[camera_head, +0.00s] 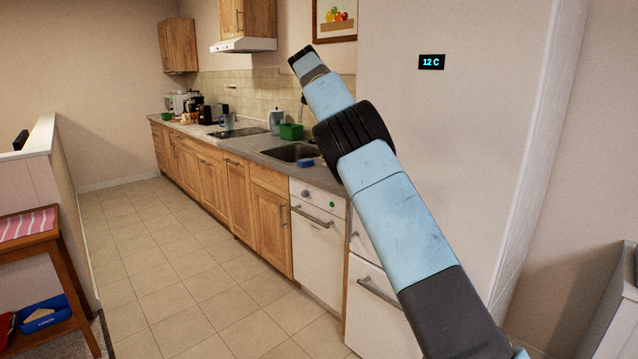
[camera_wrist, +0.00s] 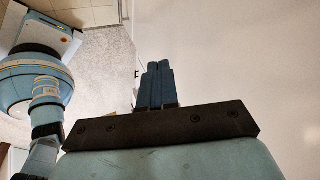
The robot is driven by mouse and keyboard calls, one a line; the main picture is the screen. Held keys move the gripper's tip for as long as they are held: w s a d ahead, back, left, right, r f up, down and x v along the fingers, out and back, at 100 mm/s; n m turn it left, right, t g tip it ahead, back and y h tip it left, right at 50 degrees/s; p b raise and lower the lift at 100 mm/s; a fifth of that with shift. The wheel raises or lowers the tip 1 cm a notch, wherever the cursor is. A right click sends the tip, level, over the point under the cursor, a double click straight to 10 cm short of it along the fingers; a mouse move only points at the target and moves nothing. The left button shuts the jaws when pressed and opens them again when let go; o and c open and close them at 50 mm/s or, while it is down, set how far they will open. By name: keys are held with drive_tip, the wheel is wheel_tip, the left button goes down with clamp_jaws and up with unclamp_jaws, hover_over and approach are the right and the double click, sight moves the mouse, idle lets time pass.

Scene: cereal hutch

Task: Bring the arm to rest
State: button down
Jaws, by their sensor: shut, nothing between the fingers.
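My arm, light blue with dark joints, rises from the lower right of the head view, in front of the white fridge (camera_head: 455,130). Its end points up and left, and the fingers cannot be made out there. In the wrist view my gripper (camera_wrist: 157,68) shows as two dark blue fingers side by side, shut with nothing between them. The fingers touch nothing that I can see. Parts of my own body show at the left of the wrist view.
A wooden kitchen counter (camera_head: 235,143) with a sink (camera_head: 290,152) and a green container (camera_head: 291,131) runs along the wall. A white dishwasher (camera_head: 317,245) stands beside the fridge. A wooden side table (camera_head: 62,262) stands at left. The tiled floor (camera_head: 165,265) between is clear.

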drive_tip(key=s+d+r+n+y, duration=0.2)
drive_tip(key=s+d+r+n, duration=0.15)
drive_tip(key=s+d, duration=0.45)
drive_tip(key=s+d+r+n+y, duration=0.25)
drive_tip(key=s+d+n, duration=0.2)
drive_tip(key=d, duration=0.55)
drive_tip(key=s+d+n+t+y, duration=0.2)
drive_tip(key=s+n, duration=0.3)
drive_tip(key=s, duration=1.2)
drive_tip(key=s+a+f+n+t, duration=0.1)
drive_tip(key=s+f+n, duration=0.4)
drive_tip(key=s, duration=0.8)
drive_tip(key=s+a+f+n+t, duration=0.1)
drive_tip(key=s+a+f+n, duration=0.2)
drive_tip(key=s+f+n, duration=0.3)
drive_tip(key=shift+s+f+t, duration=0.3)
drive_tip(key=shift+s+f, duration=1.9)
drive_tip(key=shift+s, duration=1.4)
